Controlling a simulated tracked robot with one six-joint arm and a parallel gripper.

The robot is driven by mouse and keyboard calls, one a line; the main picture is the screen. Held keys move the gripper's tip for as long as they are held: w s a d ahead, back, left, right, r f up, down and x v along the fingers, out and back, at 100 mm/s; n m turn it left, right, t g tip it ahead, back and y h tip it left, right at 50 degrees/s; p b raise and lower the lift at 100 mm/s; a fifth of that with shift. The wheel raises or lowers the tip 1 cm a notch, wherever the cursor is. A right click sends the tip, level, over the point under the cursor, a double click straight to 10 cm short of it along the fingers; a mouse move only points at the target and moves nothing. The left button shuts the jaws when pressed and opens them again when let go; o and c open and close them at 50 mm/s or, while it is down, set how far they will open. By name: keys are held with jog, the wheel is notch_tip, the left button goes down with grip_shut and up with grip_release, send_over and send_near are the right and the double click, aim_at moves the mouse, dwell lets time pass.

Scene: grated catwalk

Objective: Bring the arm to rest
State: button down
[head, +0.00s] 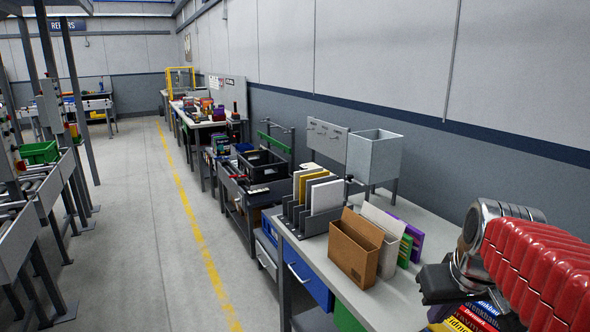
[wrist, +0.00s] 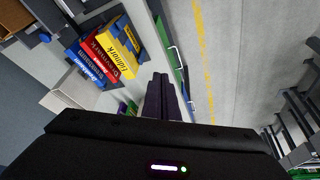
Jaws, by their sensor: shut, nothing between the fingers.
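My arm is at the right edge of the head view, with a ribbed red cover and a silver joint, raised over the near end of the workbench (head: 405,285). The black part at the arm's end covers some of the bench there. In the wrist view my gripper (wrist: 161,80) shows as two dark fingers close together, with nothing held. The fingers lie over the strip between bench edge and floor in that view.
Boxes in blue, red and yellow (wrist: 122,47) stand beside the fingers in the wrist view. A brown file box (head: 355,249) and grey file rack (head: 305,217) stand on the bench. The yellow-lined aisle (head: 140,220) is clear; roller conveyors (head: 30,225) line its left.

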jog(key=s+a+f+t, duration=0.1)
jog(key=s+a+f, duration=0.3)
jog(key=s+a, duration=0.7)
jog(key=shift+y, duration=0.3)
